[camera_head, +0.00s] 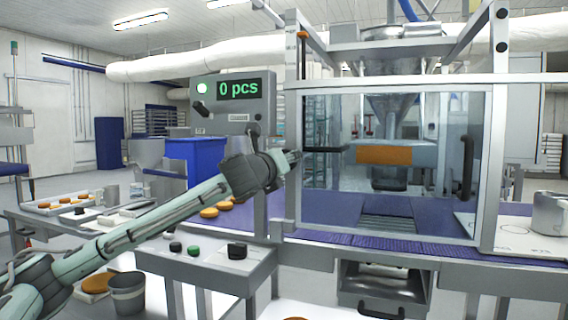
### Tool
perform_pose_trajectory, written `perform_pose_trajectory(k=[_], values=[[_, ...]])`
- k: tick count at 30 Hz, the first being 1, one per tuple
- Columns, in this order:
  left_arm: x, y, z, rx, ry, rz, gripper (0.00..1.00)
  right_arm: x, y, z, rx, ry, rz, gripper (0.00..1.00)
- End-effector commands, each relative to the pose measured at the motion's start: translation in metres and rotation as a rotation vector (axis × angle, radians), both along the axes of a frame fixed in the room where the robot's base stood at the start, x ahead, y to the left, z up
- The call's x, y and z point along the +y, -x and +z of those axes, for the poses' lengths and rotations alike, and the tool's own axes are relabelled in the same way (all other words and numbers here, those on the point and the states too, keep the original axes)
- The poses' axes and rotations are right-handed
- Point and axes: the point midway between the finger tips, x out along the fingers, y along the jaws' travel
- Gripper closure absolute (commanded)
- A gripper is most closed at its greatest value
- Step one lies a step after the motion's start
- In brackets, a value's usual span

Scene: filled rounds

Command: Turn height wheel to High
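My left gripper (292,157) reaches in from the left at mid height. Its dark fingers point right, in front of the grey post of the glass-fronted machine (489,150). The fingertips are too small to tell whether they are apart or closed, and I see nothing held. No part is legibly marked as the height wheel or as High. A black round knob (237,250) stands on the low grey console below my gripper. A small black lever (201,109) sits on the display box, up and left of my gripper. My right gripper is out of view.
The display box (262,112) reads "0 pcs" and has a lit green lamp. Green and black buttons (193,250) sit on the console. A purple conveyor belt (330,215) runs through the machine. A side table with trays is at left, a metal pot (550,214) at right.

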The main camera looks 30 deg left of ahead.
Motion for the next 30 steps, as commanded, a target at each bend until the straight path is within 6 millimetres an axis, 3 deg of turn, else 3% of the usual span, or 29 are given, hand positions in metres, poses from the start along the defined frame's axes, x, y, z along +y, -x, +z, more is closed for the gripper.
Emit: perform_pose_trajectory(k=[15,30], values=[[0.0003,0.0001,-0.0039,0.076,-0.295,-0.001,0.8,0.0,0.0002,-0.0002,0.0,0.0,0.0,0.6],[0.0005,0.0,-0.0041,0.087,-0.336,-0.001,0.8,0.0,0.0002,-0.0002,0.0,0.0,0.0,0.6]])
